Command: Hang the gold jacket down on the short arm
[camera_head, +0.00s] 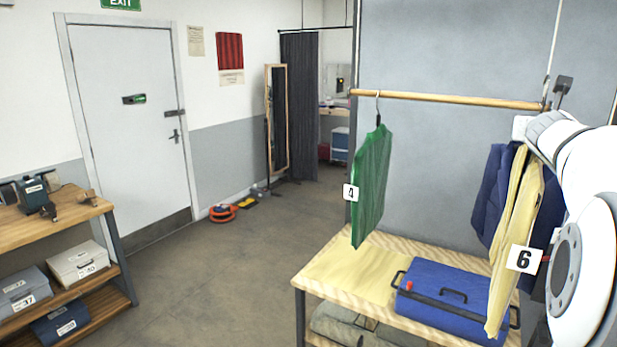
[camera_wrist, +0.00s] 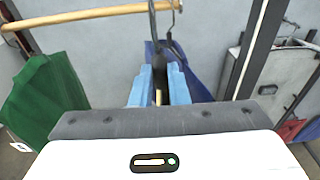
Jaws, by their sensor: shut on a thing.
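The gold jacket (camera_head: 517,225) with tag 6 hangs down at the right of the head view, below my arm. My gripper (camera_wrist: 159,72) shows in the wrist view, its blue fingers shut on the dark hanger of the gold jacket. Only a thin gold strip (camera_wrist: 158,98) of the jacket shows between the fingers. A dark hook stands above the fingers, close to the wooden rail (camera_head: 440,99); I cannot tell whether it touches the rail. I cannot make out the short arm clearly.
A green jacket (camera_head: 372,185) with tag 4 hangs on the rail to the left. A navy jacket (camera_head: 490,190) hangs behind the gold one. A blue case (camera_head: 450,300) lies on the wooden bench (camera_head: 345,270) below. The floor to the left is mostly clear.

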